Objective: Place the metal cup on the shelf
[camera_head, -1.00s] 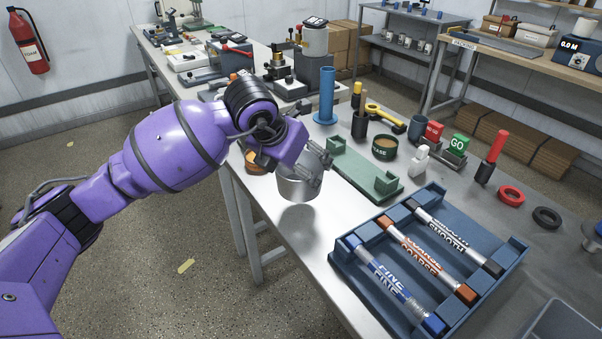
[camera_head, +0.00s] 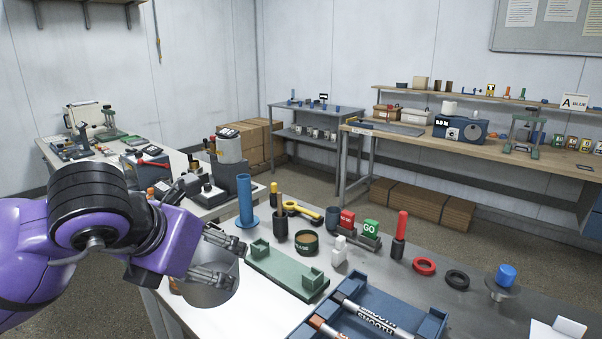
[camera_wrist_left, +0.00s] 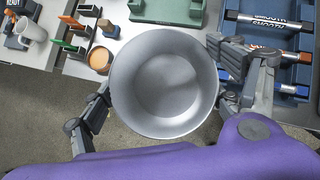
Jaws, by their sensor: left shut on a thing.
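My left gripper (camera_head: 236,265) is shut on the metal cup (camera_head: 212,292), a round silver-grey vessel. The gripper and arm partly cover the cup in the head view. In the left wrist view the cup (camera_wrist_left: 163,85) is seen from above, its bowl empty, with a gripper finger at each side. The cup is held off the floor at the left edge of the near table. A grey two-level shelf (camera_head: 316,108) stands far off against the back wall, with several small cups on its lower level and small blue items on top. My right gripper is out of view.
The near table holds a green fixture (camera_head: 285,270), a blue tray (camera_head: 385,292) with marker-like rods, a blue post (camera_head: 245,205) and a black cup with sticks (camera_head: 281,228). A second bench (camera_head: 165,165) stands behind left. Cardboard stacks (camera_head: 425,203) lie under the wooden workbench (camera_head: 470,145).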

